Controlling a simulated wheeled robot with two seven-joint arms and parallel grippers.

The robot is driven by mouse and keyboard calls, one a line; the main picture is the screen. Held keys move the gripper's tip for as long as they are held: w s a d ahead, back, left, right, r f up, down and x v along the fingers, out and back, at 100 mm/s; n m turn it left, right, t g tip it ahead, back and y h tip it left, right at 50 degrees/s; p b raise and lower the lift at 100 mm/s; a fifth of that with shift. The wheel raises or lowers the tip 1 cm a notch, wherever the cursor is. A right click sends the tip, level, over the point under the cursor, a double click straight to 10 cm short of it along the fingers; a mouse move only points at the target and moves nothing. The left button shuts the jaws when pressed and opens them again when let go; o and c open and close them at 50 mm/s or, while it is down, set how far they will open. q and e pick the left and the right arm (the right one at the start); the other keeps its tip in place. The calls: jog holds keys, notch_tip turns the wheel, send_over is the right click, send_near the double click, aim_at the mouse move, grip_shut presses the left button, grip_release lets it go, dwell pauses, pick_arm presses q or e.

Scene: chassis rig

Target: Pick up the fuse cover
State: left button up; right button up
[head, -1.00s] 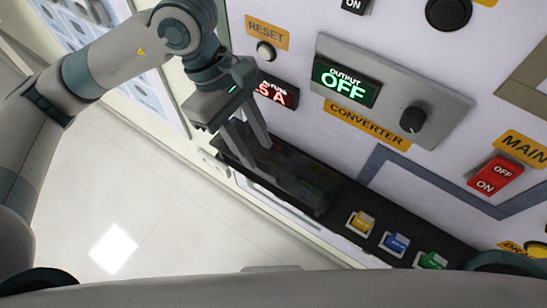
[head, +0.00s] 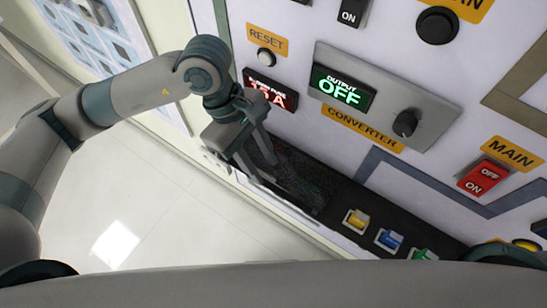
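The fuse cover appears to be the dark, see-through panel (head: 303,187) at the left end of the black ledge along the bottom of the wall panel. My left gripper (head: 267,173) is at the left end of this dark panel, pointing down toward it. Its two fingers are apart, with a visible gap between them. I cannot tell whether the fingers touch the cover, and they hide part of its left end. My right gripper is not in view.
Yellow (head: 356,220), blue (head: 389,240) and green (head: 423,255) fuses sit in the ledge right of the cover. Above are a red-lit display (head: 270,90), the converter panel (head: 440,105) and a red main switch (head: 484,178). The floor (head: 150,200) at left is clear.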

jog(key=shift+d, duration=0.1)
pick_arm(q)
grip_shut()
jog(key=shift+r, duration=0.2)
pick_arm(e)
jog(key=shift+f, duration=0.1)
